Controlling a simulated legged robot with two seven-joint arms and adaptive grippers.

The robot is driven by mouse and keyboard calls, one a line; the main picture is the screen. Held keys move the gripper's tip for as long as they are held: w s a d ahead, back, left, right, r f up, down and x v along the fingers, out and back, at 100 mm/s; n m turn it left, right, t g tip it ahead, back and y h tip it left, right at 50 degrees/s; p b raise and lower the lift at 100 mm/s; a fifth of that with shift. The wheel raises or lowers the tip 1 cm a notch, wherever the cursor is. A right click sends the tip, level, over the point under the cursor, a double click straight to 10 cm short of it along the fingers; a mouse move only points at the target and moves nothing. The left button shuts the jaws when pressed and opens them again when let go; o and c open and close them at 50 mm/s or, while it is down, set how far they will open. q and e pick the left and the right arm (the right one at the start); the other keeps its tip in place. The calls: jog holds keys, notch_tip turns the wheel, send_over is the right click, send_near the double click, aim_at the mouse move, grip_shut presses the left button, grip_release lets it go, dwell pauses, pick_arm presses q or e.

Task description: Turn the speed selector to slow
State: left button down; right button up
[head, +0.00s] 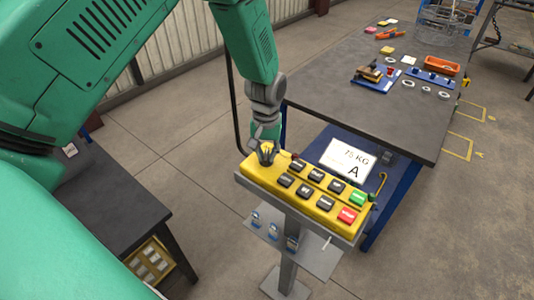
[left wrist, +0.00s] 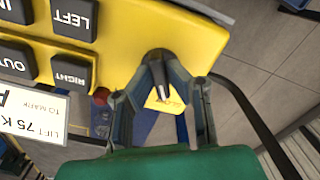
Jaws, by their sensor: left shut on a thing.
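A yellow control box (head: 298,203) with black, green and red buttons sits on a grey stand. My left gripper (head: 267,154) reaches down to the far left end of the box. In the left wrist view, the box (left wrist: 135,30) fills the top, and my left gripper (left wrist: 161,72) is shut on the black speed selector (left wrist: 158,58), with fingertips on both sides. A pale pointer line shows on the selector. A small label beside it is partly hidden and hard to read. My right gripper is not in view.
A white 75 KG A sign (head: 347,160) stands behind the box. A grey-topped workbench (head: 350,105) with several small parts is at the back right. A dark table (head: 110,205) stands at the lower left.

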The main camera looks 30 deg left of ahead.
aim_at(267, 154)
pick_arm(q)
jog(key=shift+w+r, duration=0.15)
jog(key=shift+w, duration=0.1)
jog(key=c, duration=1.6)
grip_release()
jog(key=shift+s, duration=0.1)
jog(key=shift+r, duration=0.3)
notch_tip(267, 154, up, 11)
jog(key=shift+r, duration=0.1)
